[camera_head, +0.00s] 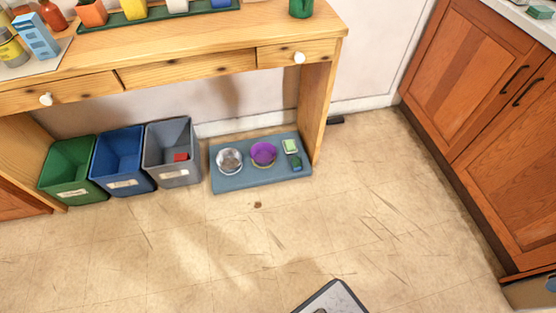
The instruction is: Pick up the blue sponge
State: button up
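I cannot make out a clear blue sponge. A small block with a dark green top and blue side (296,163) lies on the blue-grey mat (230,182) on the floor under the desk; it is too small to tell if it is a sponge. A pale green block (290,146) lies just behind it. Another blue thing (220,3) stands in the green tray on the desk, cut off by the top edge. My gripper is not in view.
The mat also holds a silver bowl (229,161) and a purple bowl (264,153). Left stand green (66,170), blue (122,158) and grey (172,150) bins. The wooden desk (185,68) overhangs them. Wooden cabinets (480,80) stand right. The floor in front is mostly clear.

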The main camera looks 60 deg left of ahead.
aim_at(295, 162)
jog(key=u, duration=0.85)
jog(key=i, duration=0.8)
jog(key=u, duration=1.15)
jog(key=i, duration=0.3)
jog(key=u, duration=0.25)
